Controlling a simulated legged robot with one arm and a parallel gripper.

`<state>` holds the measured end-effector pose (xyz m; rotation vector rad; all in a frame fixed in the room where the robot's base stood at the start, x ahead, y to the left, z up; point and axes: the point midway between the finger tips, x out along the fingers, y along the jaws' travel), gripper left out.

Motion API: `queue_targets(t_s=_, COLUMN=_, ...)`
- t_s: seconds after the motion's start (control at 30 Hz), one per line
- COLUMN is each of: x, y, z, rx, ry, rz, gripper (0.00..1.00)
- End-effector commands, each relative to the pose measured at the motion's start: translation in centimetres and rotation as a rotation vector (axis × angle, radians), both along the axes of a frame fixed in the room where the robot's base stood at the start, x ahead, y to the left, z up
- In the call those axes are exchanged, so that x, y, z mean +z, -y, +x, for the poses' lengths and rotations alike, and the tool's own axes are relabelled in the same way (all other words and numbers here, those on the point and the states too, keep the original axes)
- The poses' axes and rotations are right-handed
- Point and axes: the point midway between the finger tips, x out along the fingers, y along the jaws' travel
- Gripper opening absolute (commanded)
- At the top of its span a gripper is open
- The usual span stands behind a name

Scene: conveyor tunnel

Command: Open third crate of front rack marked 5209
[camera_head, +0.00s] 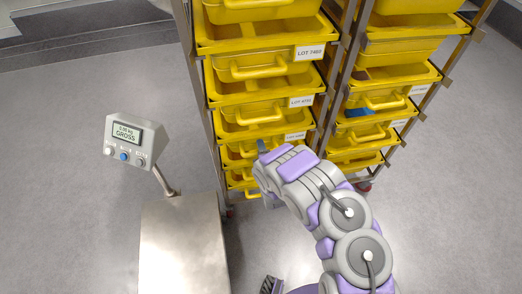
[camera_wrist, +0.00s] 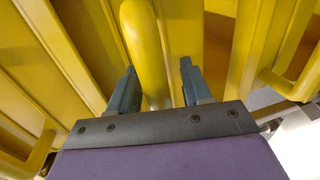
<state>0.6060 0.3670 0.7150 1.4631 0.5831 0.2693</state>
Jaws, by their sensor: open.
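A metal rack (camera_head: 212,126) holds a column of yellow crates with bar handles. White labels hang on their right corners: one reads LOT 7460 (camera_head: 310,52), lower ones are too small to read surely. I cannot make out 5209. My gripper (camera_head: 261,148) is at the front of a lower crate (camera_head: 238,152) in this column, and my arm covers part of it. In the wrist view my gripper (camera_wrist: 160,85) is open, with a yellow handle bar (camera_wrist: 147,50) between its two dark fingers. The fingers look apart from the bar; I cannot tell whether they touch it.
A second column of yellow crates stands to the right; one crate holds something blue (camera_head: 360,112). A scale with a steel platform (camera_head: 183,245) and a display head (camera_head: 133,140) stands left of my arm. Grey floor (camera_head: 60,150) is free at the left.

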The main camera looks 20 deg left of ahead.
Motion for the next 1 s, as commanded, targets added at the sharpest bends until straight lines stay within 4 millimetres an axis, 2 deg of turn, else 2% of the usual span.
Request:
queue_targets(t_s=0.1, x=0.01, y=0.0, z=-0.01, rx=0.0, ry=0.0, rz=0.0, gripper=0.47)
queue_targets(t_s=0.6, x=-0.12, y=0.04, z=-0.04, rx=0.0, ry=-0.002, rz=-0.001, gripper=0.0)
queue_targets(t_s=1.0, x=-0.23, y=0.06, z=-0.28, rx=0.001, ry=-0.005, rz=-0.003, gripper=0.0)
